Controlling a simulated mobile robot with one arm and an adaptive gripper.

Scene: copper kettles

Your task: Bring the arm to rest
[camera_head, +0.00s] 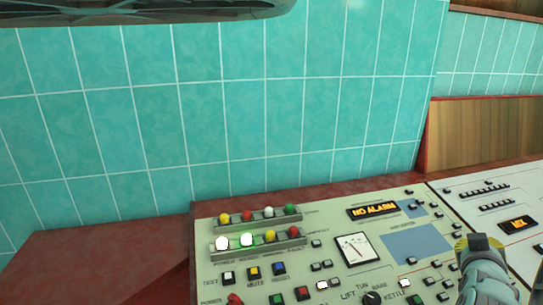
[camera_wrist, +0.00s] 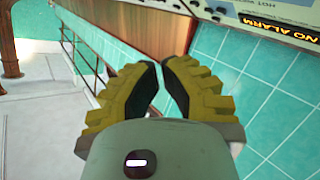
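My gripper (camera_wrist: 159,64) shows in the wrist view with two yellow, ridged fingers and black pads. The fingertips are drawn close together, with only a thin sliver of background between the pads. Nothing is held between them. In the head view my arm rises at the lower right, over the right part of the control panel (camera_head: 215,285). Its end, with a bit of yellow and a dark grey part, covers some of the panel there. Whether it touches the panel cannot be told.
The panel has coloured lamps (camera_head: 247,240), a dial (camera_head: 357,248) and an amber "NO ALARM" display (camera_head: 374,210). A teal tiled wall (camera_head: 230,100) stands behind it. A wooden panel (camera_head: 490,135) is at right. Red-brown counter (camera_head: 100,250) at left is bare.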

